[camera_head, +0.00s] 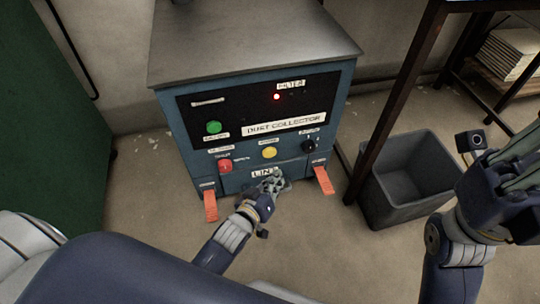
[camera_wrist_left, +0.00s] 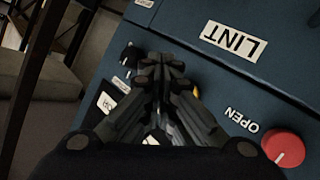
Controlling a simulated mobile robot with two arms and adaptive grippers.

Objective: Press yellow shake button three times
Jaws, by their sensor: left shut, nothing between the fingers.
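The yellow button (camera_head: 269,152) sits on the front panel of the blue dust collector (camera_head: 185,140), between the red button and the black knob. In the left wrist view it is mostly hidden behind my fingers; only a sliver of yellow (camera_wrist_left: 196,91) shows. My left gripper (camera_head: 272,181) is shut and empty, in front of the LINT label just below the button in the head view. It also fills the middle of the wrist view (camera_wrist_left: 160,64). I cannot tell whether it touches the panel.
A red button (camera_head: 225,166), green button (camera_head: 214,127), black knob (camera_head: 308,146) and lit red filter light (camera_head: 276,97) share the panel. Orange pedals (camera_head: 210,205) flank the base. A grey bin (camera_head: 408,178) and dark table leg (camera_head: 385,120) stand to the right.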

